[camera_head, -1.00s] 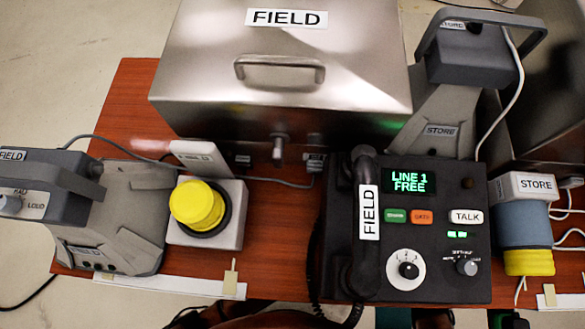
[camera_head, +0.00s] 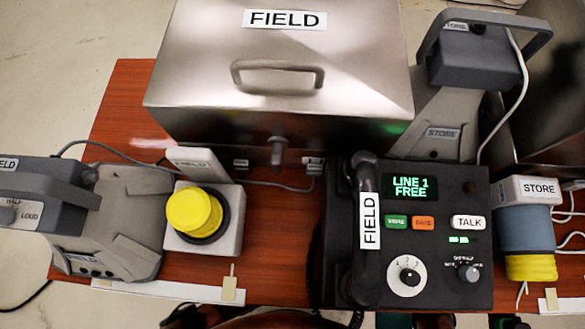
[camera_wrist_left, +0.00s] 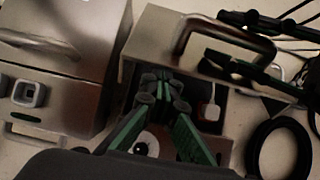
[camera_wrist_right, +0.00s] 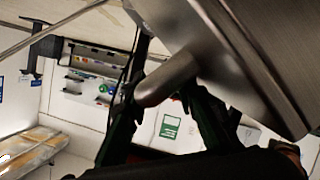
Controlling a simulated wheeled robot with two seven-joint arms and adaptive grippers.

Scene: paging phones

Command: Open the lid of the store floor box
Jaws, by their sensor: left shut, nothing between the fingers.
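In the left wrist view a metal box (camera_wrist_left: 155,40) with a bar handle (camera_wrist_left: 225,35) has a dark gap below its top, and I cannot tell how far its lid is raised. No store label on it is readable. My left gripper (camera_wrist_left: 165,85) is shut and empty in front of that gap. Dark fingers of my right gripper (camera_wrist_left: 250,45) lie on both sides of the handle's right end. In the right wrist view my right gripper (camera_wrist_right: 160,105) has a rounded metal handle (camera_wrist_right: 165,80) between its fingers, beside a tilted metal panel (camera_wrist_right: 255,60). Firm contact is unclear.
In the head view a FIELD box (camera_head: 280,110) is shut on the table (camera_head: 120,100), behind a phone console (camera_head: 430,285). Another metal box (camera_wrist_left: 60,85) stands left in the left wrist view.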

